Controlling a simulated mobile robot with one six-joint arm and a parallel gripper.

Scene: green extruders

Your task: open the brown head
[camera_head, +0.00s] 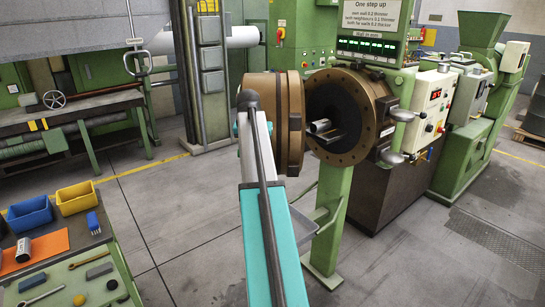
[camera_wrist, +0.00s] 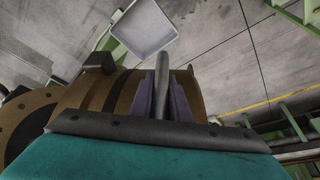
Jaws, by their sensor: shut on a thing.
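The brown head (camera_head: 292,120) is a thick brown disc, swung aside to the left of the brown flange (camera_head: 382,105). A gap between them leaves the flange's dark round bore exposed, with a metal cylinder (camera_head: 320,127) in front of it. In the wrist view the head (camera_wrist: 75,100) fills the left and middle, with dark bands. My gripper (camera_wrist: 164,80) is shut on a grey upright bar (camera_wrist: 162,68), which stands out beside the head. In the head view my arm hides the gripper and the bar.
A green post (camera_head: 328,220) supports the flange from the floor. A control box (camera_head: 432,105) stands right of it. A workbench (camera_head: 75,275) with blue and yellow bins is at lower left. The floor (camera_head: 170,225) between bench and arm is clear.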

